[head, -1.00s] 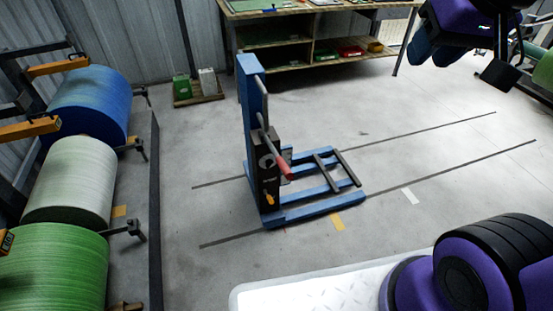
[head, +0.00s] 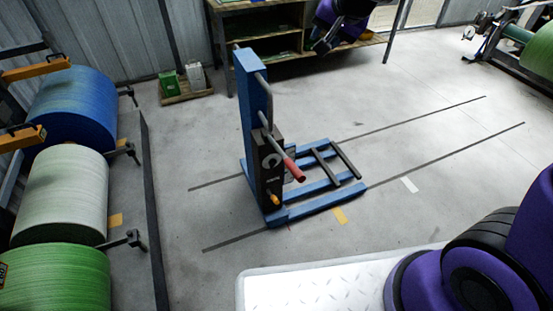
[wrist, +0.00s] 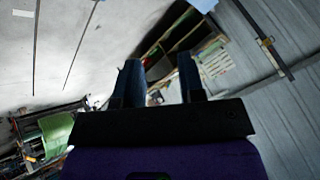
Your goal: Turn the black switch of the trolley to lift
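The blue trolley (head: 252,95) stands upright on the floor in the middle of the head view, its low fork frame reaching to the right. A black box (head: 268,165) with a white curved mark sits on the side of its column. A lever with a red grip (head: 294,170) sticks out beside the box, and a small orange part (head: 274,199) is below the mark. I cannot clearly make out the black switch. My gripper (head: 321,46) is at the top of the head view, well apart from the trolley. In the wrist view its two fingers (wrist: 159,80) are apart with nothing between them.
Blue, white and green rolls (head: 65,195) fill the left side. A wooden shelf bench (head: 225,60) stands behind my gripper. A green and a white container sit on a small pallet (head: 186,92). The floor around the trolley is clear.

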